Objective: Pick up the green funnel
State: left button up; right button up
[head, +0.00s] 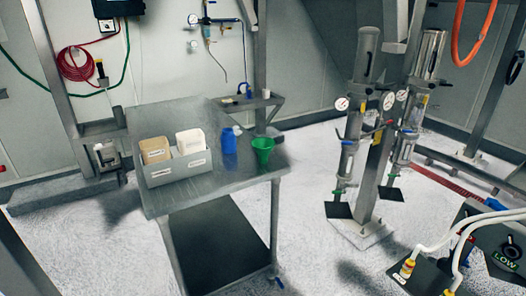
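The green funnel (263,148) stands near the right edge of the grey metal table (220,184), wide mouth up. It is beside a blue bottle (229,141), slightly to the bottle's right and nearer the front. Nothing touches the funnel from above, and its upper part is in plain view. Neither of my grippers shows in the head view.
A grey holder (178,173) with a tan container (155,149) and a white container (191,141) sits on the table's left half. Metal columns with gauges (349,140) stand to the right. Hoses and a panel (500,250) fill the lower right corner.

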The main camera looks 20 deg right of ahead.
aim_at(263, 146)
jog(key=u, duration=0.65)
jog(key=i+u, duration=0.1)
jog(key=u, duration=0.55)
jog(key=l+u, duration=0.15)
jog(key=u, duration=0.5)
jog(key=l+u, duration=0.1)
jog(key=u, duration=0.55)
jog(key=i+l+u, duration=0.1)
jog(key=u, duration=0.55)
jog(key=l+u, duration=0.1)
jog(key=u, duration=1.15)
jog(key=k+l+u, duration=0.1)
jog(key=u, duration=0.55)
jog(key=k+l+z, duration=0.1)
jog(key=k+z, duration=0.15)
jog(key=k+l+z, duration=0.25)
jog(key=z, duration=0.5)
jog(key=l+z, duration=0.1)
jog(key=z, duration=0.9)
jog(key=l+z, duration=0.15)
jog(key=z, duration=0.85)
jog(key=l+z, duration=0.15)
jog(key=z, duration=0.35)
